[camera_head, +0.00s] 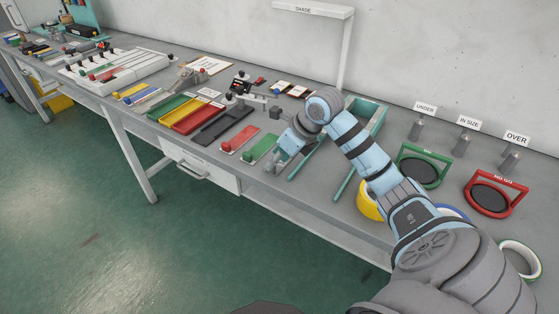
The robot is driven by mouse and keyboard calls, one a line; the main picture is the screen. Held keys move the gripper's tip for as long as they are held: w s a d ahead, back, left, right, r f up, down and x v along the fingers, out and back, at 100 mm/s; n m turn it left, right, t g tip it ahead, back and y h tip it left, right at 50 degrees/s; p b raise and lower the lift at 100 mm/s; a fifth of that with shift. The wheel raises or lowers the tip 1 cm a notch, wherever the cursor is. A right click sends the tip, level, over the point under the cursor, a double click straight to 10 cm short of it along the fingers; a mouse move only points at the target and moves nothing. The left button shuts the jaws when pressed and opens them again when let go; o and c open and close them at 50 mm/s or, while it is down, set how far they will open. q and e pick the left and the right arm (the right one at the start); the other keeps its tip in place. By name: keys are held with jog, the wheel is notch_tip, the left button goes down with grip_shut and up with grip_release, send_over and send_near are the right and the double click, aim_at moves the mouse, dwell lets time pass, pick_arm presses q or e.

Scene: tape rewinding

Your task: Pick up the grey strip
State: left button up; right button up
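A thin pale strip (157,102) that looks grey lies on the workbench beside a blue strip (144,97) and a yellow strip (130,90), left of the coloured trays. It is too small to make out clearly. My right arm reaches in from the lower right. My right gripper (277,161) is low over the front part of the bench, beside a green block, well to the right of the strips. Its fingers are small and partly overlapped by the wrist, so their opening is unclear. My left gripper is out of view.
Green, yellow and black trays (222,126) lie between the strips and my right gripper. A green-railed frame (372,107) stands behind my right arm. Tape rolls and red and green gauges (497,193) are at right. A shade shelf (313,9) overhangs the back.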

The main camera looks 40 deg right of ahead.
jog(key=x, duration=0.2)
jog(key=shift+w+a+f, duration=0.2)
jog(key=shift+f, duration=0.1)
grip_shut()
jog(key=shift+r, duration=0.1)
